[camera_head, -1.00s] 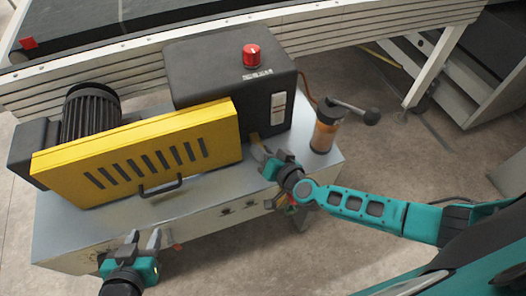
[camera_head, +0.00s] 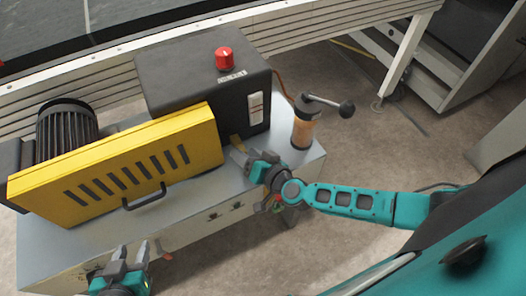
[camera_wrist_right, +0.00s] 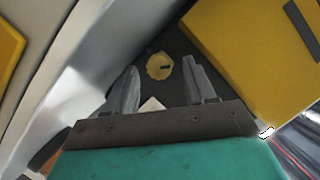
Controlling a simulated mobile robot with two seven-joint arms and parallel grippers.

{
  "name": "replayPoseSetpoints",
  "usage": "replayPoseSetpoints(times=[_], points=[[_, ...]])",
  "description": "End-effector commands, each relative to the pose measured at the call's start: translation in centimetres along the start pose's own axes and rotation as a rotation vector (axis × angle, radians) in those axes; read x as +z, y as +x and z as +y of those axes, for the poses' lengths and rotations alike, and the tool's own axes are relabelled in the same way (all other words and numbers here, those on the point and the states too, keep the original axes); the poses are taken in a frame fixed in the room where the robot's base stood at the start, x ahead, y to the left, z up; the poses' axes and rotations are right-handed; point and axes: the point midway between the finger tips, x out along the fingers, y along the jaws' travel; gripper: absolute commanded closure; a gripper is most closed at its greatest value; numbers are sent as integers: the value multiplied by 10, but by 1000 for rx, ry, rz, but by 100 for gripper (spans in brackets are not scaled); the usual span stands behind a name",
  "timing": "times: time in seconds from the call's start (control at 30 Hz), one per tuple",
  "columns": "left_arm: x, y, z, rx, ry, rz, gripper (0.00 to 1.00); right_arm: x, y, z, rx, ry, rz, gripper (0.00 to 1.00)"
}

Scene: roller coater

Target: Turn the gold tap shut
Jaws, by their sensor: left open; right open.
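The gold tap shows in the head view as a small gold piece (camera_head: 237,143) low on the dark box's front, right of the yellow guard. In the right wrist view it is a round gold knob with a dark slot (camera_wrist_right: 159,67). My right gripper (camera_head: 238,154) is open right by it. In the wrist view the knob appears between the open fingers (camera_wrist_right: 160,72); I cannot tell whether they touch it. My left gripper (camera_head: 132,248) is open and empty in front of the machine's table, well left of the tap.
The yellow guard (camera_head: 112,165) with a black handle stands close left of the tap. The dark box (camera_head: 205,75) carries a red knob (camera_head: 224,58). A crank-topped amber cylinder (camera_head: 302,130) stands to the right.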

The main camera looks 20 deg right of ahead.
Motion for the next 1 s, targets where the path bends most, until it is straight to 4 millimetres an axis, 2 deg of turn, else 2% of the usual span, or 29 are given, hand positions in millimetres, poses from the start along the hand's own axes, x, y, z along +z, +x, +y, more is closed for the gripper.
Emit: replayPoseSetpoints(times=[0.07, 0.3, 0.5, 0.7, 1.0], points=[[-7, -5, 0, 0, 0, 0, 57, -2, -17, -1, 3, 1, -3, 45], [-6, -4, 0, 0, 0, 1, 57, 1, -67, 1, 2, 0, -3, 45], [-6, -4, 0, 0, 0, 1, 57, 0, -99, 1, 2, -1, -1, 45], [-6, -4, 0, 1, 0, 2, 57, -1, -114, 1, 2, -2, 2, 45], [-8, -3, 0, 0, 1, 5, 57, -1, -115, 0, 1, -1, 2, 46]])
